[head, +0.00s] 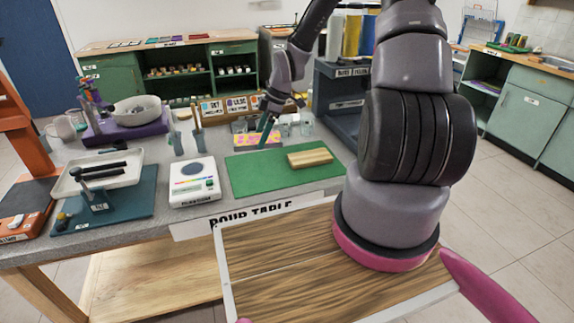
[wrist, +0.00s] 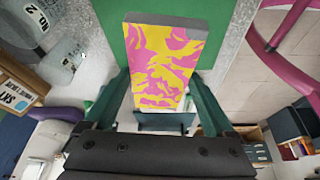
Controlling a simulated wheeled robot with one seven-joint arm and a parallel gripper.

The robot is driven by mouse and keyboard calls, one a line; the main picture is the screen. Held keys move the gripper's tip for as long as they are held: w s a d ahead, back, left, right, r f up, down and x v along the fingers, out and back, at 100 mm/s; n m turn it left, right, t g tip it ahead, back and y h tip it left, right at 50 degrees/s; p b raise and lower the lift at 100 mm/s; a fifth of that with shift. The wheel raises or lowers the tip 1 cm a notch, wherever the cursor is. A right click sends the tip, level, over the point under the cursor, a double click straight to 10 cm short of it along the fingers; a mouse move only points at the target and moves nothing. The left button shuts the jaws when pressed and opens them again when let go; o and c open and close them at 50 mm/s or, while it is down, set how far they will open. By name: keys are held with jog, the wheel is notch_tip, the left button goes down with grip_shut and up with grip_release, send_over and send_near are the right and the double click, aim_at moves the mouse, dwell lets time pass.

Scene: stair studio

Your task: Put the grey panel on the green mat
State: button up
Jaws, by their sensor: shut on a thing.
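The panel (wrist: 164,62) has a pink and yellow patterned face and grey edges. It is between the two teal fingers of my gripper (wrist: 160,88), which is shut on it. In the head view the panel (head: 250,139) shows at the back edge of the green mat (head: 250,178), partly behind my gripper (head: 266,134). I cannot tell its height over the table there. The green mat (wrist: 222,20) also shows behind the panel in the wrist view. A light wooden block (head: 310,158) lies on the right part of the mat.
A white scale (head: 194,184) stands left of the mat. Clear glass jars (head: 304,124) stand behind the mat. A tray (head: 97,172), a bowl (head: 135,110) and cups with sticks (head: 177,143) are farther left. The front half of the mat is clear.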

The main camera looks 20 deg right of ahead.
aim_at(259, 170)
jog(key=shift+n+g, duration=0.3)
jog(key=shift+n, duration=0.3)
jog(key=shift+f+n, duration=0.25)
jog(key=shift+n, duration=0.05)
notch_tip(259, 170, down, 9)
jog(key=shift+a+f, duration=0.1)
jog(key=shift+f, duration=0.1)
jog(key=o, duration=1.3)
jog(key=shift+f, duration=0.15)
